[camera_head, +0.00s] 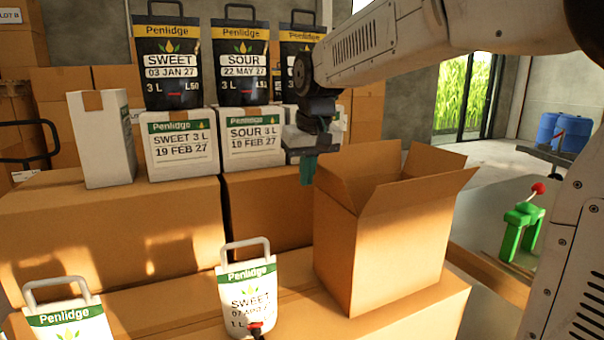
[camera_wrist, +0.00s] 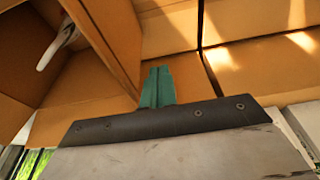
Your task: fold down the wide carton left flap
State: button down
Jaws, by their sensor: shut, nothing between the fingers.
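The wide carton (camera_head: 385,255) stands open on a larger box, its flaps raised. Its left flap (camera_head: 334,188) tilts up along the left edge of the opening. My gripper (camera_head: 308,170) has teal fingertips, shut and empty, just left of the left flap near its top. In the wrist view, the fingertips (camera_wrist: 157,86) are beside a long cardboard panel (camera_wrist: 108,38) that looks like this flap. I cannot tell whether they touch. The carton's inside is hidden in the head view.
White pouches (camera_head: 249,290) stand in front, left of the carton. White cartons (camera_head: 180,145) with dark pouches (camera_head: 166,62) on top stand behind my gripper. A green tool with a red knob (camera_head: 523,225) is on the right. Large boxes (camera_head: 110,235) fill the left.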

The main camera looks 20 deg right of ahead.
jog(key=d+f, duration=0.4)
jog(key=d, duration=0.8)
jog(key=shift+d, duration=0.3)
dwell(0.8)
jog(key=w+r+v, duration=0.1)
jog(key=w+v, duration=0.2)
jog(key=v, duration=1.1)
jog(key=shift+w, duration=0.2)
